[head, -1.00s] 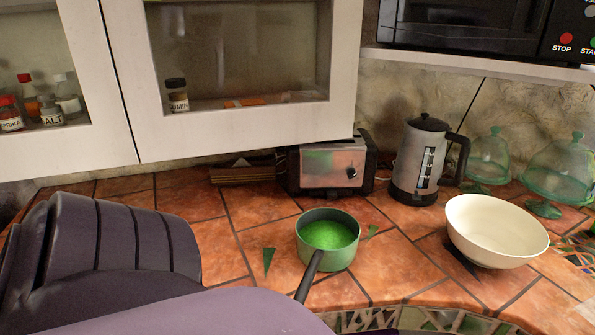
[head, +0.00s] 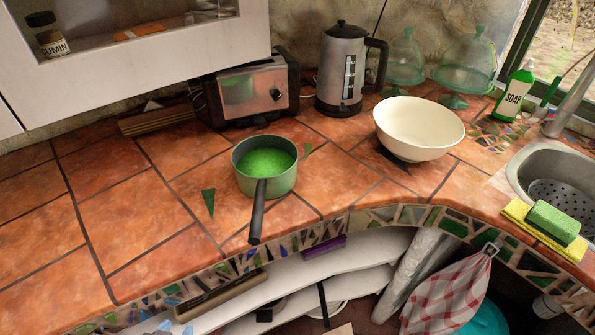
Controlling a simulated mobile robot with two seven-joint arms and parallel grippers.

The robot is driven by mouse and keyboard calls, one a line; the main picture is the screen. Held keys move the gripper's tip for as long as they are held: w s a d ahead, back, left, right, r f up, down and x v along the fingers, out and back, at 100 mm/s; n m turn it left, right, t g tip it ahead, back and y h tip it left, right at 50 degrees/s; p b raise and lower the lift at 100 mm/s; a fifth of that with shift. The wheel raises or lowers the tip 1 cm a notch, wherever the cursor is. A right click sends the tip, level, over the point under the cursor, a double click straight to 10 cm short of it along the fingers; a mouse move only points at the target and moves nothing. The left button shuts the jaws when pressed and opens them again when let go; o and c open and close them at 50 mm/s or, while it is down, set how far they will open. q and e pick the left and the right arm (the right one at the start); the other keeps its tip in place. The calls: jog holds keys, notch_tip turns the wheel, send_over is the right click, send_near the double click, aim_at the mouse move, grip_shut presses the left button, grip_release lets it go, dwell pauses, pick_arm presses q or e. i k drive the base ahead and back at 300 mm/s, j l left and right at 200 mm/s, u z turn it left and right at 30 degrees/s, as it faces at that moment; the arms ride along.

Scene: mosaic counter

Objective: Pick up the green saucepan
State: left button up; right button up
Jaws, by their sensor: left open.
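The green saucepan (head: 281,181) stands upright on the orange tiled counter in the head view, in front of the toaster. Its inside is bright green. Its dark handle (head: 257,212) points toward me, and the tip reaches the counter's front edge. No gripper is clearly seen in the head view, and nothing touches the saucepan.
A toaster (head: 246,95) and a kettle (head: 341,70) stand behind the saucepan. A cream bowl (head: 420,130) is to its right. A sink (head: 558,175), a sponge (head: 553,222) and a soap bottle (head: 513,95) are farther right. The counter left of the saucepan is clear.

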aim_at(265, 166)
jog(key=u, duration=0.3)
jog(key=z, duration=1.85)
jog(key=u, duration=1.85)
jog(key=k+l+z, duration=0.1)
jog(key=k+l, duration=0.35)
jog(key=k, duration=0.05)
